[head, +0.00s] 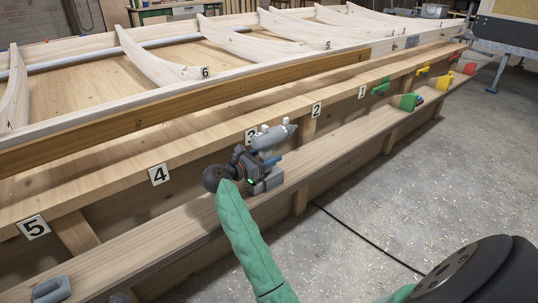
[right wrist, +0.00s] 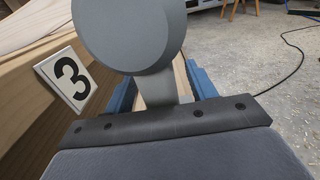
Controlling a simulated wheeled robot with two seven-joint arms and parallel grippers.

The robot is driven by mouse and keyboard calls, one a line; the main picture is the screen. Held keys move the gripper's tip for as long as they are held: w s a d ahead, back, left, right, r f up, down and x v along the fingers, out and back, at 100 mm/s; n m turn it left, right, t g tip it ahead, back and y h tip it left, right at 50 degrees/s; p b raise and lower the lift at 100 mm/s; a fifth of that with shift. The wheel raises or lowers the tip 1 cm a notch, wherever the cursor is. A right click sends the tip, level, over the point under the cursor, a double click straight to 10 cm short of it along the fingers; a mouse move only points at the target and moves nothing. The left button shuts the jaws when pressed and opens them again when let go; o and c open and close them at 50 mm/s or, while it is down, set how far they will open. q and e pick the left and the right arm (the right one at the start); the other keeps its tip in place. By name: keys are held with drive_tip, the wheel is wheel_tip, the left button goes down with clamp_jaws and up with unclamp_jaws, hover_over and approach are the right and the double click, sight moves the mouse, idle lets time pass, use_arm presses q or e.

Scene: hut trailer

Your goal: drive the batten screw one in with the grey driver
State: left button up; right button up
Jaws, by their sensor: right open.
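The grey driver (head: 275,137) stands upright by the lower shelf, near plate 3. In the right wrist view its rounded grey body (right wrist: 130,35) fills the top middle, and its narrower handle runs down between the blue fingers. My right gripper (head: 273,161) is open at the driver. In the right wrist view its two fingers (right wrist: 162,92) lie on either side of the handle, and gaps show beside it. A brown batten (head: 190,107) runs along the trailer side above the numbered ledge. I cannot make out batten screw one. My left gripper is not in view.
The lower shelf (head: 345,137) carries green (head: 408,101), yellow (head: 444,82) and red (head: 469,69) items farther right, and a grey item (head: 51,289) at near left. Number plates line the ledge. A black cable (head: 365,238) crosses the open concrete floor.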

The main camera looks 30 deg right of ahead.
drive_tip(key=shift+w+d, duration=0.1)
drive_tip(key=shift+d, duration=1.1)
drive_tip(key=shift+r, duration=0.1)
clamp_jaws()
